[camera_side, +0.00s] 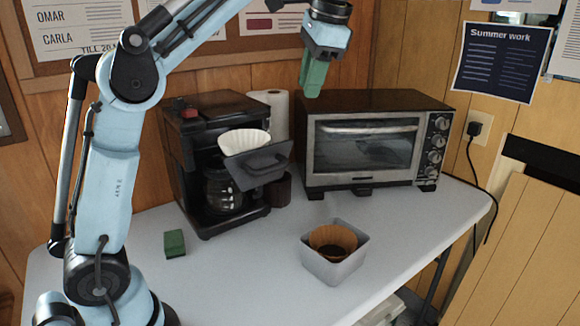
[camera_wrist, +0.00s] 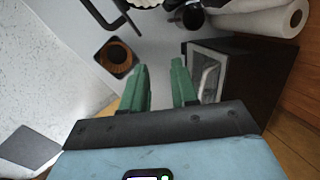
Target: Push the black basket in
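The black basket (camera_side: 262,170) sticks out from the front of the black coffee maker (camera_side: 222,108), with its handle facing outward. A white paper filter (camera_side: 245,141) sits in its top. In the wrist view part of the black basket (camera_wrist: 103,14) shows at the top edge, cut off by the frame. My gripper (camera_side: 312,92) hangs above the left end of the toaster oven, up and to the right of the basket and apart from it. In the wrist view its green fingers (camera_wrist: 161,78) stand apart with nothing between them.
The toaster oven (camera_side: 372,112) stands right of the coffee maker. A grey bin (camera_side: 328,272) with a brown filter is at the front right. A green block (camera_side: 174,243) lies left. The table between is clear.

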